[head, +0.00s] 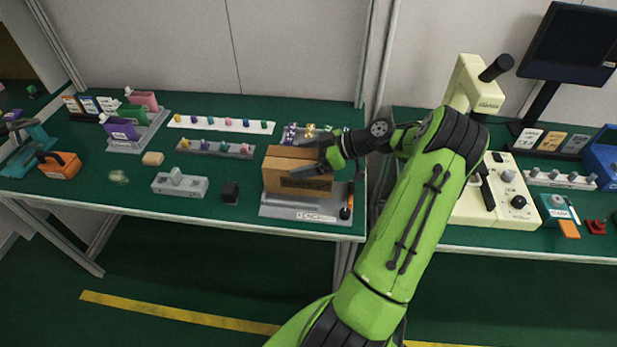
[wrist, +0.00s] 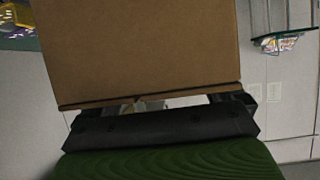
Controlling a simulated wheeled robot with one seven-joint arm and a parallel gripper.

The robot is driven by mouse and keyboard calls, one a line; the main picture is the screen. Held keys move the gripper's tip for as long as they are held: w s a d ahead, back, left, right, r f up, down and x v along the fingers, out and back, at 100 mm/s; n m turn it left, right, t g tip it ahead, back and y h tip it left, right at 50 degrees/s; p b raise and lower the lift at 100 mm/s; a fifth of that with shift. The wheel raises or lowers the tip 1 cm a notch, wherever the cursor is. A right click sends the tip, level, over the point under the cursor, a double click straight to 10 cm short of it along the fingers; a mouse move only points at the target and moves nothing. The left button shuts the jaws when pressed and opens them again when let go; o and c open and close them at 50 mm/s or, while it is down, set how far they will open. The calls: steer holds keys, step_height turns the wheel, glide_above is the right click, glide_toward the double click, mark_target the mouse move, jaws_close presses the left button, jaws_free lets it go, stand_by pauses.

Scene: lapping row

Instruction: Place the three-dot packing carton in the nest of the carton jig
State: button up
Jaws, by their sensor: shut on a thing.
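A brown packing carton (head: 290,174) is at the right end of the left bench, and my gripper (head: 327,160) is shut on it at its right side. The carton has a dark marking low on its front; I cannot make out any dots. It is directly over the grey plate of the carton jig (head: 285,212); the nest is hidden, and I cannot tell whether the carton touches it. In the wrist view, the carton (wrist: 145,50) fills the upper middle, against my gripper's dark bar (wrist: 160,126).
A black cube (head: 230,192) and a grey fixture (head: 180,184) stand left of the jig. Racks of small coloured parts (head: 215,148) stand behind. An orange-and-black tool (head: 346,208) is at the jig's right. A cream machine (head: 495,205) is on the right bench.

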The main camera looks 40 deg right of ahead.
steer(key=shift+f+b, duration=0.4)
steer(key=shift+f, duration=1.55)
steer(key=shift+s, duration=0.1)
